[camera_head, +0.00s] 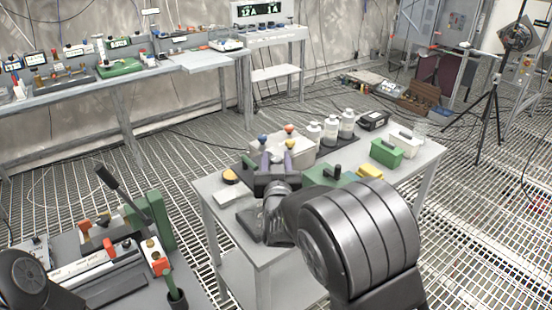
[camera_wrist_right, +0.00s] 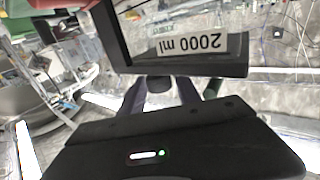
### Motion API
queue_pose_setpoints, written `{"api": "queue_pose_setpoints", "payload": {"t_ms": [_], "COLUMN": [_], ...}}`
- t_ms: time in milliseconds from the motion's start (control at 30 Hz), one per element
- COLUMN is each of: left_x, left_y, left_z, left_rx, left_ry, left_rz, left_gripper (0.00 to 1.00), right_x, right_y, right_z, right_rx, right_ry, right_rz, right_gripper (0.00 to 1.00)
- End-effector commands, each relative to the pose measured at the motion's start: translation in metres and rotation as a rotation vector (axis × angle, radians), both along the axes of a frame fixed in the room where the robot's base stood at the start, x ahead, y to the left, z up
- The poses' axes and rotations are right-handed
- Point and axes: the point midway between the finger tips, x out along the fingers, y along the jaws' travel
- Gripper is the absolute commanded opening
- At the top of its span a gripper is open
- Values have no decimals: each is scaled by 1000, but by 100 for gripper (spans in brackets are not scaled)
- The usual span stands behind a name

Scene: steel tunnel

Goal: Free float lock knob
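My right gripper (camera_head: 277,157) is over the small table, its two grey-purple fingers apart and pointing away from me at a pale box-shaped unit (camera_head: 300,157). A blue knob (camera_head: 262,139), an orange-red knob (camera_head: 289,129) and a yellow knob (camera_head: 290,145) show near the fingertips. I cannot tell which is the float lock knob, or whether a finger touches one. In the right wrist view the fingers (camera_wrist_right: 160,92) are spread below a dark-framed panel with an upside-down "2000 ml" label (camera_wrist_right: 187,46). A dark rounded part shows between them. My left gripper is out of view.
White bottles (camera_head: 330,130), a green box (camera_head: 386,153) and a yellow block (camera_head: 370,172) stand on the small table (camera_head: 232,222). A bench with a lever (camera_head: 122,188) and red clamps is at lower left. A long workbench (camera_head: 130,75) runs behind. Grating floor lies between.

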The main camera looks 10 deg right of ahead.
Motion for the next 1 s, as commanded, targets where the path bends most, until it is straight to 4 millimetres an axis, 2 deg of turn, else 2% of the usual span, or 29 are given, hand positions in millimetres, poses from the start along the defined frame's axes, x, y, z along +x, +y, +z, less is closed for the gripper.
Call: {"api": "queue_pose_setpoints", "payload": {"t_ms": [233, 700, 1000], "left_x": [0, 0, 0], "left_y": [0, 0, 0], "left_z": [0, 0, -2], "left_rx": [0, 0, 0], "left_ry": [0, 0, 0], "left_rz": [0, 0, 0], "left_gripper": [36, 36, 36], "right_x": [0, 0, 0], "right_y": [0, 0, 0], "right_z": [0, 0, -1], "right_rx": [0, 0, 1], "right_ry": [0, 0, 0], "right_rz": [0, 0, 4], "right_gripper": [39, 0, 0]}}
